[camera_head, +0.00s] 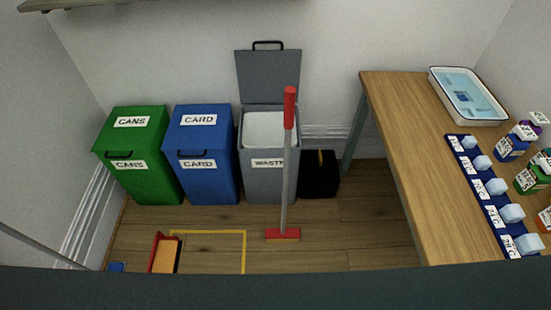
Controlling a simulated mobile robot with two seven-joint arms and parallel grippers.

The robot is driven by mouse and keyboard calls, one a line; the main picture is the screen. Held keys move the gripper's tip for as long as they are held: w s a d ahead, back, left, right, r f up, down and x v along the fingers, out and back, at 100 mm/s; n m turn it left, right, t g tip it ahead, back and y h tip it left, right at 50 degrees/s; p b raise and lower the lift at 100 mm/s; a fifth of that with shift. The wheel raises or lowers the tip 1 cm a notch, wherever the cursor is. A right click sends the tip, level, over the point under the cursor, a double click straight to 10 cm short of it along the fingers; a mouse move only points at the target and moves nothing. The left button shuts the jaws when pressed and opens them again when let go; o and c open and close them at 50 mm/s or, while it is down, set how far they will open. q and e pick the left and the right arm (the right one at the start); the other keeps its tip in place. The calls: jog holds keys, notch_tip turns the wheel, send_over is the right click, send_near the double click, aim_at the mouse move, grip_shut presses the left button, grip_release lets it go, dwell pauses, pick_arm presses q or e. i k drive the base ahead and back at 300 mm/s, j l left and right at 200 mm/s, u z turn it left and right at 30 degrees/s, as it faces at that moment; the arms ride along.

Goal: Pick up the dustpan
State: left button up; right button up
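A red and orange object that looks like the dustpan (165,255) is on the wooden floor at the lower left. It lies at the left side of a yellow outlined rectangle (210,233), and its near end is cut off by a dark band along the bottom of the view. A broom (286,165) with a red grip, grey pole and red head stands upright to its right, in front of the grey bin. Neither of my grippers shows in the head view.
Green (139,180), blue (208,178) and open grey (270,180) bins line the back wall. A black box (319,180) stands beside them. A wooden table (410,140) on the right holds a tray (468,73) and several small items. Floor around the broom is clear.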

aim_at(165, 253)
jog(key=u, duration=1.6)
jog(key=k+j, duration=0.1)
jog(key=k, duration=0.2)
jog(key=k+j+z, duration=0.1)
jog(key=k, duration=0.25)
jog(key=i+j, duration=0.5)
jog(key=i, duration=0.15)
jog(key=i+j, duration=0.45)
jog(key=i, duration=0.25)
jog(key=z, duration=1.15)
